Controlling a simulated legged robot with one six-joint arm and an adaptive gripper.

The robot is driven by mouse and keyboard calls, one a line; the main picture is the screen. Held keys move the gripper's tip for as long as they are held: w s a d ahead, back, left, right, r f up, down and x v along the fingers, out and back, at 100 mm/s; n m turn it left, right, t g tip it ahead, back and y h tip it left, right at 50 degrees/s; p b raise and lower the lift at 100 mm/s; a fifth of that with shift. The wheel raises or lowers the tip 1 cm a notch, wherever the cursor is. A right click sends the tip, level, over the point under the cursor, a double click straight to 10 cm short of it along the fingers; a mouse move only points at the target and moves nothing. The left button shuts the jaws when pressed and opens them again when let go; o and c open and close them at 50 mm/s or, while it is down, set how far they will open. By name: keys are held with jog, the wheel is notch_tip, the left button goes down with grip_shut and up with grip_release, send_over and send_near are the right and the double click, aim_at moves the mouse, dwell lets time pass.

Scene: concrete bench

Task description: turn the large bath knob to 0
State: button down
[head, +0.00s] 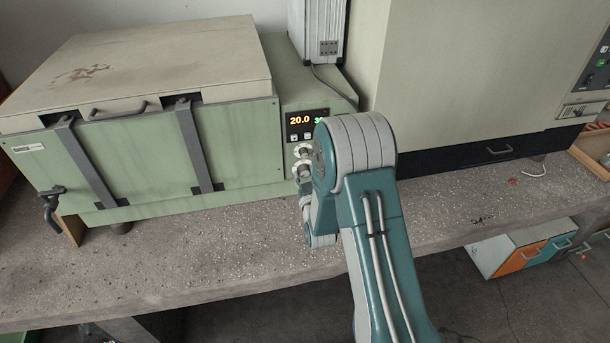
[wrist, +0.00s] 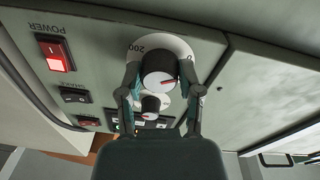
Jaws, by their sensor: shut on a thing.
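The large bath knob (wrist: 158,68) is black with a pale face and a red pointer line, seen in the wrist view. Its white dial plate (wrist: 178,45) reads 200 at the upper left and 0 at the right. The red line lies toward the right side of the face, pointing roughly right. My gripper (wrist: 160,82) has one finger on each side of the knob and is shut on it. A smaller knob (wrist: 150,104) with a red mark sits just below, between the fingers.
The green bath (head: 240,135) with its beige lid stands on the concrete bench (head: 250,235). Its display (head: 306,124) reads 20.0. A lit red power switch (wrist: 54,55) and a black switch (wrist: 75,95) are left of the fingers. A large beige cabinet (head: 470,75) stands at right.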

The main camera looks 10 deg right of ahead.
jog(key=shift+c, duration=1.3)
grip_release()
jog(key=shift+w+a, duration=0.1)
jog(key=s, duration=1.2)
jog(key=shift+a+f, duration=0.25)
jog(key=shift+f, duration=0.2)
